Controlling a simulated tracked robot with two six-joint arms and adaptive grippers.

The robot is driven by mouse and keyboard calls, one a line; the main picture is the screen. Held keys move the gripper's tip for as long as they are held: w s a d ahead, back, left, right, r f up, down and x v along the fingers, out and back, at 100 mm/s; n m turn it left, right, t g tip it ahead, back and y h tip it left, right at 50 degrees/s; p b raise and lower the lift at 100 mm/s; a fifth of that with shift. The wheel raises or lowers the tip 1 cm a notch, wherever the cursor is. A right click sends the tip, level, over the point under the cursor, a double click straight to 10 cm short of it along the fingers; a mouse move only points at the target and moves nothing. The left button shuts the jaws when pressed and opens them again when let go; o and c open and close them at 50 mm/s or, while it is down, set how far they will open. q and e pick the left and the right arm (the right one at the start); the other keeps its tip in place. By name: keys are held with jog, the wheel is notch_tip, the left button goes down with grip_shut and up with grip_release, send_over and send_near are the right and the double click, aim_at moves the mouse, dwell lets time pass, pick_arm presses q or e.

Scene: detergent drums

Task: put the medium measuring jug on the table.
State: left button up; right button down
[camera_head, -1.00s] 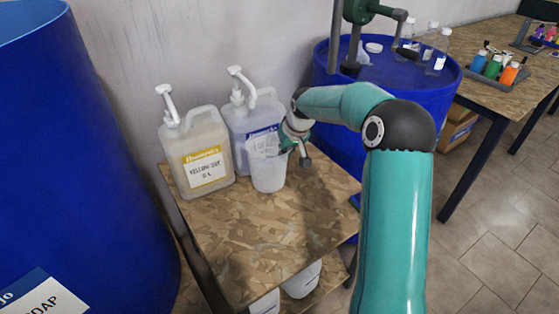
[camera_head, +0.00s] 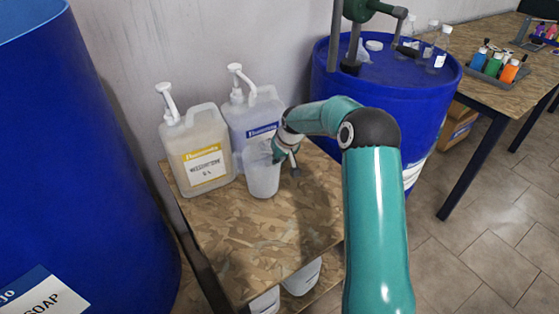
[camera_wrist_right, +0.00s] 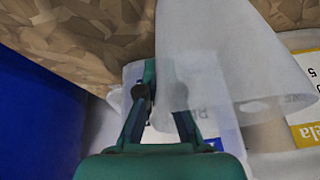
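A translucent white measuring jug (camera_head: 263,178) is upright at the small wooden table (camera_head: 245,240), in front of the blue-labelled pump bottle. I cannot tell whether its base touches the top. My right gripper (camera_head: 284,150) is at the jug's right side near the rim. In the right wrist view my right gripper (camera_wrist_right: 163,92) has its fingers on both sides of the wall of the jug (camera_wrist_right: 205,75), one finger partly hidden behind it. It looks shut on the jug. My left gripper is out of view.
A yellow-labelled pump bottle (camera_head: 197,150) and a blue-labelled pump bottle (camera_head: 250,112) stand at the table's back. More white containers (camera_head: 302,278) sit below the top. Blue drums stand left (camera_head: 80,150) and right (camera_head: 385,90). The table's front is clear.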

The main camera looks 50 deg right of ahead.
jog(key=shift+f, duration=0.15)
jog(key=c, duration=1.3)
grip_release()
jog(key=shift+r, duration=0.35)
jog(key=v, duration=1.1)
jog(key=shift+s+r, duration=0.2)
jog(key=shift+r, duration=0.1)
